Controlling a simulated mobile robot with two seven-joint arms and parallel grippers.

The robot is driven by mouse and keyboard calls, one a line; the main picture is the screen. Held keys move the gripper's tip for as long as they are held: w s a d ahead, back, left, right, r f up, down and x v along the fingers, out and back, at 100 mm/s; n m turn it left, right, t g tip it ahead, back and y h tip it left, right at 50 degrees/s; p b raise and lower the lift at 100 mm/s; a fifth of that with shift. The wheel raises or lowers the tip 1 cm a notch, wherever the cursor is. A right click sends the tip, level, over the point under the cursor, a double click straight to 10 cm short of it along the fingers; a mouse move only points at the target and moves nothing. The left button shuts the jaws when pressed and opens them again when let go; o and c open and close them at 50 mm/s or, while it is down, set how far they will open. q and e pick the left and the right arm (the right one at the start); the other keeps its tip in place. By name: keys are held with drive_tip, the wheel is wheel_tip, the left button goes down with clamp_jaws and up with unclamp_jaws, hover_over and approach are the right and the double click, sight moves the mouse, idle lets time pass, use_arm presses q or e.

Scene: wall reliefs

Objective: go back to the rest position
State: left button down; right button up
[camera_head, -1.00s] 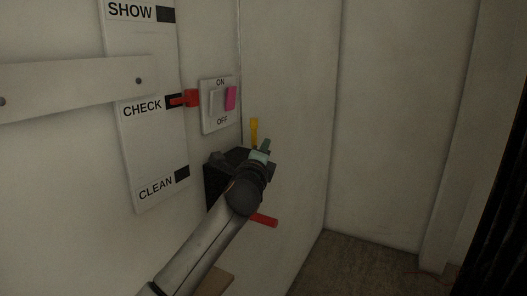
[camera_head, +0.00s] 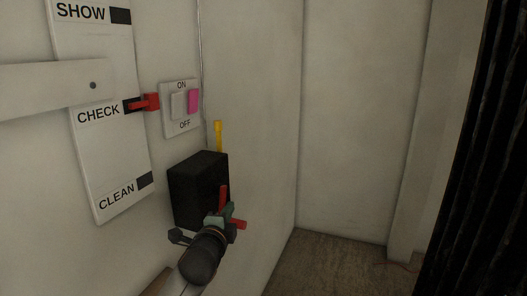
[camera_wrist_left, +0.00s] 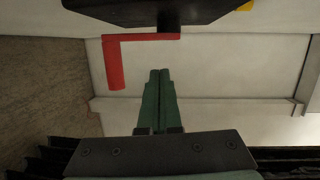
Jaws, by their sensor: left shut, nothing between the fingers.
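My left gripper (camera_head: 224,213) has dark green fingers and is in front of the lower right part of a black wall box (camera_head: 190,188). In the left wrist view its fingers (camera_wrist_left: 157,92) are shut together with nothing between them. A red L-shaped handle (camera_head: 238,224) sits by the box, partly hidden behind the gripper in the head view. In the wrist view the handle (camera_wrist_left: 114,64) is apart from the fingers, beyond their tips and to the left. My right gripper is not in view.
A white panel (camera_head: 110,150) reads SHOW, CHECK and CLEAN, with a red pointer (camera_head: 150,102) at CHECK. An ON/OFF plate (camera_head: 170,117) has a pink-sided rocker. A yellow bar (camera_head: 218,135) stands above the box. Floor (camera_head: 330,265) is open at right; a dark ribbed surface (camera_head: 470,150) borders it.

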use_arm(q)
drive_tip(key=s+a+f+n+g+h, duration=0.15)
drive_tip(key=s+f+n, duration=0.25)
drive_tip(key=s+f, duration=0.6)
drive_tip(key=s+a+f+n+g+y, duration=0.1)
drive_tip(key=s+f+n+g, duration=0.3)
drive_tip(key=f, duration=1)
drive_tip(key=s+a+f+n+g, duration=0.1)
drive_tip(key=s+f+n, duration=0.3)
drive_tip(key=s, duration=0.9)
drive_tip(key=s+a+f+n+g, duration=0.1)
drive_tip(key=s+f+n, duration=0.3)
drive_tip(key=s+f, duration=0.4)
drive_tip(key=s+a, duration=0.1)
drive_tip(key=s, duration=0.3)
drive_tip(key=shift+s+a+n, duration=0.4)
